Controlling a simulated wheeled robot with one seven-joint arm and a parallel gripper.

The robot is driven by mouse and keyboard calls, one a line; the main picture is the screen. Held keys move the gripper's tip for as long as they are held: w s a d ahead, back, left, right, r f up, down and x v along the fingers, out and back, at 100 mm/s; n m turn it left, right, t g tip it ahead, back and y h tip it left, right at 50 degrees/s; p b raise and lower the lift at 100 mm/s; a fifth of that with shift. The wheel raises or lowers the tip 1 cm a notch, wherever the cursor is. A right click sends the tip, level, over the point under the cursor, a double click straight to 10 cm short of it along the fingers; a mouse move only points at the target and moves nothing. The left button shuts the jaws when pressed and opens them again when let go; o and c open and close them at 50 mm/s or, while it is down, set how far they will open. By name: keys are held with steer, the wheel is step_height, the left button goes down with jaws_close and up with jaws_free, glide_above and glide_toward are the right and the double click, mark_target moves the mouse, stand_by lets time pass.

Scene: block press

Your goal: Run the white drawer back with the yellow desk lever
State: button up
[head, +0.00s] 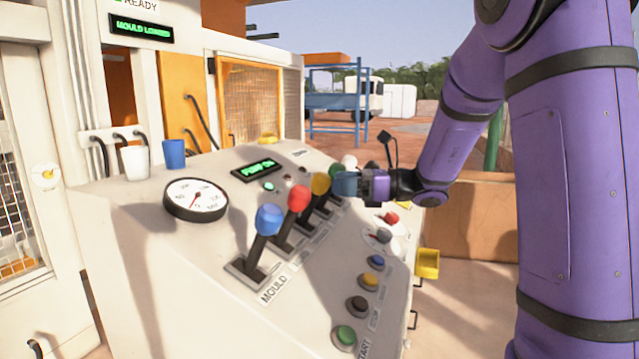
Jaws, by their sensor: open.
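My gripper (345,184) is open, just right of the yellow knob and in front of the white-knobbed lever. I cannot tell whether a finger touches the yellow knob. The lower part of the white-knobbed lever is hidden behind my gripper. I cannot make out the white drawer in this view.
A blue-knobbed lever (269,219) stands nearest, by the MOULD label. Several buttons, including a green one (344,336), line the desk's right side. The desk display (256,169) appears to read PUMP ON. A gauge (196,199) and two cups stand left.

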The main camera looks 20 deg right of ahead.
mark_target(320, 182)
steer(key=shift+x, duration=2.6)
steer(key=shift+c, duration=0.5)
